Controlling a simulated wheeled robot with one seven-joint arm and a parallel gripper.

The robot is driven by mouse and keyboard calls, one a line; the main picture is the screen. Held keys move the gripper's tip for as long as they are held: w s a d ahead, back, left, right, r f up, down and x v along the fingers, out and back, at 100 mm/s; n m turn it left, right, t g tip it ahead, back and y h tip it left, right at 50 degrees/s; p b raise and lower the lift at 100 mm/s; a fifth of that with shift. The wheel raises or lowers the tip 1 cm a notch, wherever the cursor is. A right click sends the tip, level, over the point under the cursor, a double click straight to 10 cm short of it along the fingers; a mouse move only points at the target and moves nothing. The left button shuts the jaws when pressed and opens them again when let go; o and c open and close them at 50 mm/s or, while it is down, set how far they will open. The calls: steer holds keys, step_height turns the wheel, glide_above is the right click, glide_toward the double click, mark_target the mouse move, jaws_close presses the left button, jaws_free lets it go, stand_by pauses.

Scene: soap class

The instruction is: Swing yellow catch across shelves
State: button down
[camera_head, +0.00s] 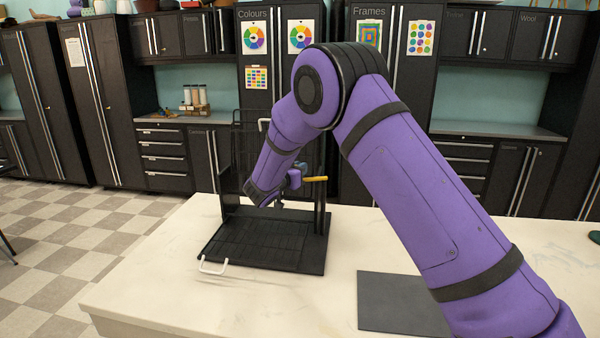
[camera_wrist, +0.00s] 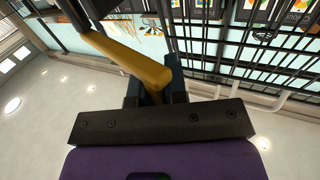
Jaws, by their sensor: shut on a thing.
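The black shelf unit (camera_head: 322,222) stands on the pale table, with a wire grid panel behind and a flat black grid panel lying out in front. In the wrist view the yellow catch (camera_wrist: 125,62) runs from the upper left down between my fingers. My gripper (camera_head: 294,181) is shut on its near end, also seen in the wrist view (camera_wrist: 156,90). My arm hides part of the unit, so the catch's pivot cannot be made out.
A white handle (camera_head: 213,267) sits at the front edge of the flat grid panel. A dark grey mat (camera_head: 392,302) lies on the table (camera_head: 160,262) to the right. Black cabinets (camera_head: 100,100) line the back wall. The table's left part is clear.

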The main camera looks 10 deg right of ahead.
steer(key=shift+w+d+m+g+h, duration=0.3)
steer(key=shift+w+d, duration=0.35)
steer(key=shift+w, duration=0.35)
steer(key=shift+w+d, duration=0.1)
steer(key=shift+d, duration=0.05)
stand_by(1.0)
steer(key=c, duration=1.1)
jaws_free()
steer(key=shift+d, duration=0.2)
steer(key=shift+c, duration=0.2)
steer(key=shift+a, duration=0.3)
steer(key=v, duration=1)
steer(key=shift+s+a, duration=0.2)
steer(key=shift+s, duration=0.15)
